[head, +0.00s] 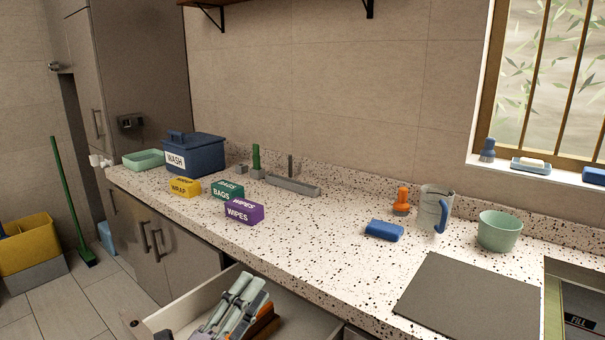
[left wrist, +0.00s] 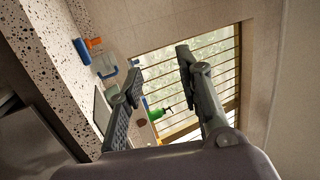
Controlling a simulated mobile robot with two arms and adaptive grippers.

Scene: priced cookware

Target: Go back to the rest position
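My left gripper (head: 252,283) shows low in the head view, in front of the counter and above the open drawer (head: 178,311). In the left wrist view my left gripper (left wrist: 158,72) has its two dark fingers spread wide, with nothing between them. My right gripper shows in neither view.
The speckled counter (head: 305,240) carries yellow, teal and purple boxes, a blue WASH bin (head: 195,155), a blue sponge (head: 384,230), an orange brush (head: 402,200), a clear jug (head: 432,210), a green bowl (head: 499,231) and a dark board (head: 470,300). An orange-brown thing lies partly hidden by my gripper.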

